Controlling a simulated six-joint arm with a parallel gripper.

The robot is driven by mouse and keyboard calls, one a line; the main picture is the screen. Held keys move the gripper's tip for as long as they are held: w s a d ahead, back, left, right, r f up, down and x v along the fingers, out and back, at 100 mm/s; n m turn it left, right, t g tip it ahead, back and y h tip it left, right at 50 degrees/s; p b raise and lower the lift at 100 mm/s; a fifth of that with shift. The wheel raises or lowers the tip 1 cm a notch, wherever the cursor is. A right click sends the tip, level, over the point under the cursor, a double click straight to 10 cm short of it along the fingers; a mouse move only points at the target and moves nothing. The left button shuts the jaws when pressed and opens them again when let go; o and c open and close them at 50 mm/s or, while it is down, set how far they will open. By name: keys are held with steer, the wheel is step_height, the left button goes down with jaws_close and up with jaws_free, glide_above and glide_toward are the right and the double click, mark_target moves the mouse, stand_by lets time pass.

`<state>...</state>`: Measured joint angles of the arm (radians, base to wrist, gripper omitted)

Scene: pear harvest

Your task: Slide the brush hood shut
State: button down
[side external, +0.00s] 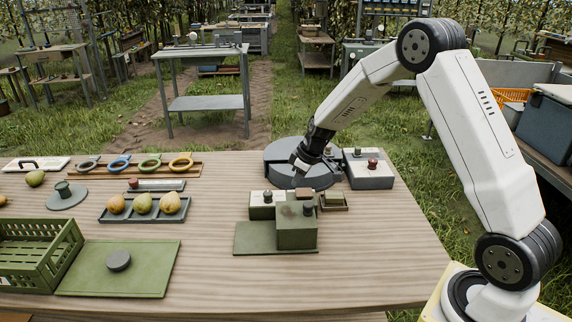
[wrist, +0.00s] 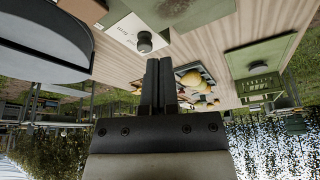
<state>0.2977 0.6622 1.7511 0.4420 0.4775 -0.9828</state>
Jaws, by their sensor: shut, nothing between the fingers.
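A green box-shaped cover with a dark knob, which looks like the brush hood (side external: 297,232), stands on a flat green base (side external: 255,241) near the middle of the table. Behind its left side is a small block with a pale top and dark knob (side external: 267,196); this knob also shows in the wrist view (wrist: 145,42), just beyond my fingertips. Part of the green cover is at the top of the wrist view (wrist: 190,8). My gripper (side external: 300,166) is shut and empty, over the round grey unit behind the hood, apart from the hood.
The round grey unit (side external: 285,152) and a grey box with a red knob (side external: 370,175) stand behind the hood. A tray of pears (side external: 130,213), a green crate (side external: 30,265) and a green board (side external: 100,280) lie left. The table front is clear.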

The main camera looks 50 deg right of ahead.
steer(key=shift+v, duration=2.05)
steer(key=s+a+m, duration=0.1)
steer(key=s+a, duration=0.5)
steer(key=s, duration=0.4)
steer(key=s+a+m+g+h, duration=0.1)
steer(key=s+a+m, duration=0.1)
steer(key=s+a, duration=0.4)
steer(key=s, duration=0.5)
steer(key=shift+r+m, duration=0.25)
steer(key=shift+m, duration=0.05)
